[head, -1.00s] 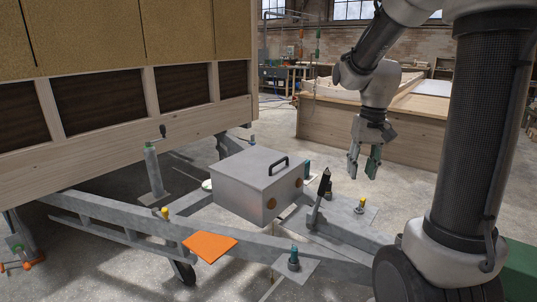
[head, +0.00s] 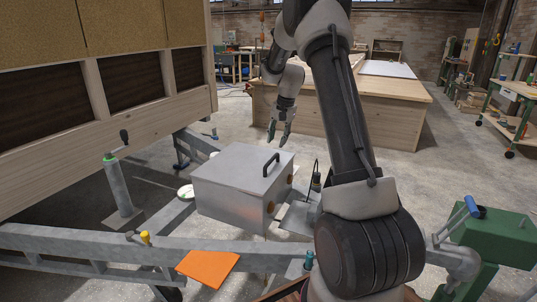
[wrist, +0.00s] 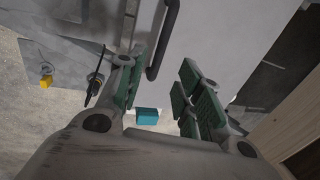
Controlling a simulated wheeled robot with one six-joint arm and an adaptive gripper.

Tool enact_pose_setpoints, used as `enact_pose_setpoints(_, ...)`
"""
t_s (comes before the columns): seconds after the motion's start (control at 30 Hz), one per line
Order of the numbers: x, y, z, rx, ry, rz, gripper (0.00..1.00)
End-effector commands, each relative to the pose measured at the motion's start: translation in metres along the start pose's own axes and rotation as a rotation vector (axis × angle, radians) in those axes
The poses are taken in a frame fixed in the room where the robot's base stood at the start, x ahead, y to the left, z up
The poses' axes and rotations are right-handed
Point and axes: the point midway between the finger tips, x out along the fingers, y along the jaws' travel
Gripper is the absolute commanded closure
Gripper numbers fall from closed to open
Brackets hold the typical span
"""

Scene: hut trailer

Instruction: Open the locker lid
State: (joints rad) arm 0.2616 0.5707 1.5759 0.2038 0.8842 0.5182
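The locker (head: 225,205) is a grey metal box on the trailer frame. Its flat lid (head: 232,165) is shut. A black bar handle (head: 270,163) stands on the lid near its right side. My gripper (head: 278,138) points down, open and empty, just above and behind the handle in the head view. In the wrist view the handle (wrist: 163,40) shows in the gap between the spread fingers of my gripper (wrist: 160,92), towards the top of the picture. I see no contact between fingers and handle.
The wood-panelled hut wall (head: 110,130) stands at the left. A wooden workbench (head: 345,110) is behind. A green unit with a blue-handled lever (head: 490,235) stands at the right.

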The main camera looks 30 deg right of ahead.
Motion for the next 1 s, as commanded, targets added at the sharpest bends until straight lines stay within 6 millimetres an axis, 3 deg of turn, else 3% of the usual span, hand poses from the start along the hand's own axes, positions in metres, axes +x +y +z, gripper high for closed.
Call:
enact_pose_setpoints(0.5,0.071,0.000,0.001,0.008,-0.002,0.002,0.65)
enact_pose_setpoints(0.87,0.077,0.000,0.001,0.008,-0.001,0.001,0.65)
enact_pose_setpoints(1.0,0.077,0.000,0.001,0.008,-0.001,0.001,0.90)
